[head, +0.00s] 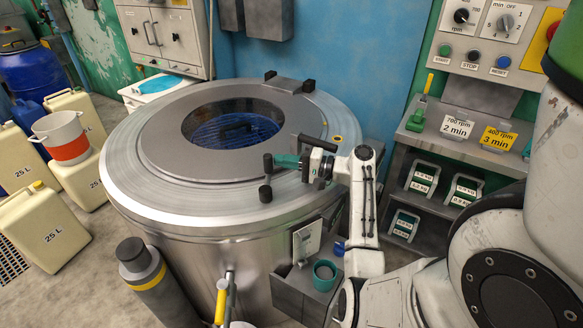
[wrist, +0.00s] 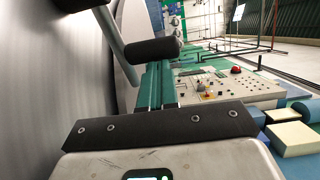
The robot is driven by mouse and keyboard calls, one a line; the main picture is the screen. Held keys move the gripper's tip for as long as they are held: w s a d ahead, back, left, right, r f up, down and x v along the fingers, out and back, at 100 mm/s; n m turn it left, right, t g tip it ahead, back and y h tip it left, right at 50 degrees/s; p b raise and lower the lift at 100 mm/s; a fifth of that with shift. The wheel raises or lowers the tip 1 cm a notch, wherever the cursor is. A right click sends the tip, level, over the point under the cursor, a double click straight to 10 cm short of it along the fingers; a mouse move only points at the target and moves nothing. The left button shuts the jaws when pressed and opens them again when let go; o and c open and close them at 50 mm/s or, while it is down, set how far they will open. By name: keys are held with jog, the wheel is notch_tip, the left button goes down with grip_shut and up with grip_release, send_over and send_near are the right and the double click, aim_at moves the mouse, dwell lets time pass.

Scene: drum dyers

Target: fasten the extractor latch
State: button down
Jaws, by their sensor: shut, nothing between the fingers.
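The extractor is a large round steel drum (head: 190,195) with its lid (head: 185,145) down and a round window (head: 232,120) in it. At the lid's front right edge, a lever I take to be the latch has a black grip (head: 267,163) and a black knob (head: 265,193). In the wrist view the black grip (wrist: 153,50) stands at my fingertips, near a grey rod (wrist: 115,45). My gripper (head: 287,160) has teal fingers (wrist: 156,85), closed together and empty, beside the grip. I cannot tell whether they touch it. The latch's catch is not clear.
A grey gas-like cylinder (head: 145,270) stands at the drum's front left. A control panel (head: 490,35) and shelves (head: 440,170) are right. A small box with a teal cup (head: 325,273) sits below my arm.

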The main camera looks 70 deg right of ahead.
aim_at(269, 158)
jog(key=shift+w+d, duration=0.15)
jog(key=shift+w, duration=2.25)
jog(key=s+b, duration=0.1)
jog(key=s, duration=0.9)
jog(key=shift+s+d, duration=0.1)
jog(key=shift+s, duration=0.3)
